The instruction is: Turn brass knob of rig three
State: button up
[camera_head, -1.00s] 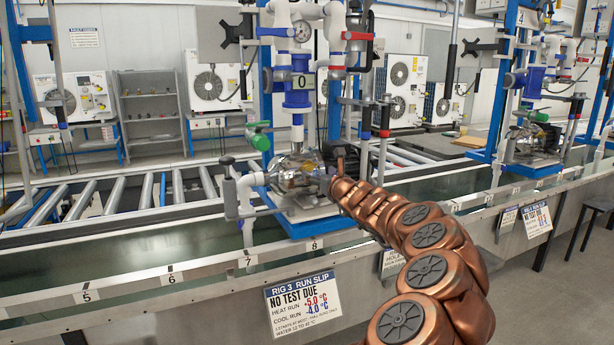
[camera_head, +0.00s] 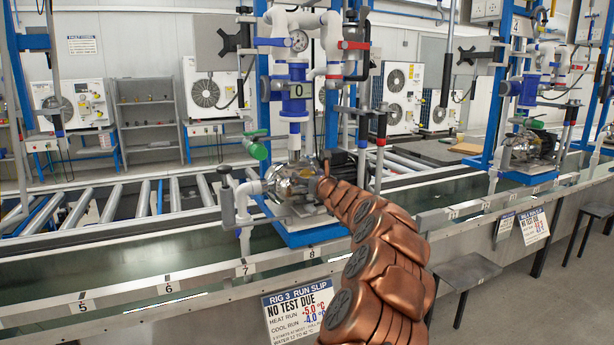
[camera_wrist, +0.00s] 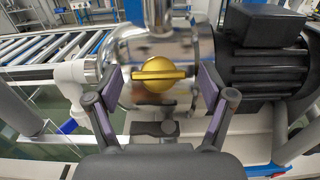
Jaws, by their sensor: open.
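The brass knob (camera_wrist: 159,75) is a round gold disc with a raised bar lying about level. In the wrist view it sits on the shiny metal pump housing (camera_wrist: 195,48), between the open fingers of my gripper (camera_wrist: 159,108). The fingers stand to its left and right with a gap on each side. In the head view the pump housing (camera_head: 290,184) of rig three stands on a blue base. My copper arm reaches it from the right, and the knob and fingertips are hidden or too small to tell there.
A dark finned motor (camera_wrist: 268,60) is close on the right, and a white elbow pipe (camera_wrist: 72,72) is on the left. The run slip (camera_head: 300,310) hangs on the bench front. A roller conveyor (camera_head: 110,204) runs behind.

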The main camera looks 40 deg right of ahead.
jog(key=shift+w+d+f, duration=0.1)
jog(key=shift+w, duration=0.4)
jog(key=shift+c, duration=0.4)
jog(key=c, duration=1.1)
